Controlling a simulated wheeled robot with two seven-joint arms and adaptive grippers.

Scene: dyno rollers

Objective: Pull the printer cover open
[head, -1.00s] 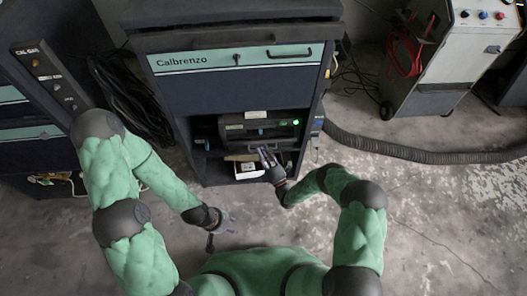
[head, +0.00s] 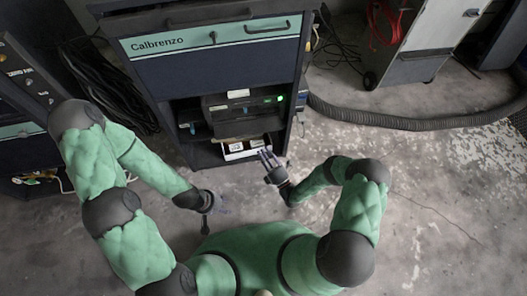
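The dark printer (head: 243,102) sits on a shelf inside the open lower part of the cabinet, with a green light at its right front. A dark flat panel (head: 245,128) stands out at its lower front; it looks like a lowered cover, but its edges are hard to tell from the dark shelf. My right gripper (head: 266,156) is in front of the cabinet, just below and right of the printer. Its fingers look apart and empty. My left gripper (head: 216,202) hangs low over the floor, away from the printer; its fingers are blurred.
The Calbrenzo cabinet (head: 200,74) has a closed drawer above the printer bay. A white box (head: 237,148) lies below the printer. A thick black hose (head: 400,122) runs across the floor at right. The floor in front is clear.

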